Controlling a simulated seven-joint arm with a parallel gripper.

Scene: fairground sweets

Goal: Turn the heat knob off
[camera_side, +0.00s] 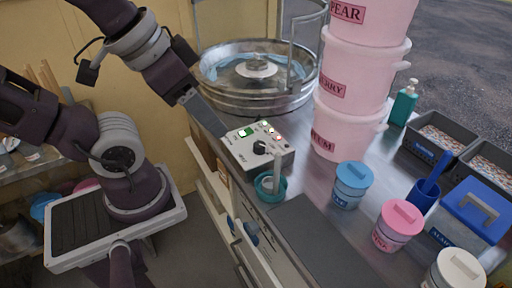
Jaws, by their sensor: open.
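The heat knob (260,147) is a small black knob on top of a pale grey control box (247,155). The box also carries a green switch (244,132) and a short row of small coloured lights. The knob's exact pointer setting is too small to read. My gripper (207,117) is open, at the upper left of the box, and points down toward it. It appears apart from the knob, and its fingertips are hard to make out.
A metal floss pan (255,104) stands behind the box. Stacked pink tubs (340,130) stand to the right. A teal cup (268,194) with a pale handle is close in front. Blue (351,184) and pink (396,227) lidded jars stand farther right on the metal counter.

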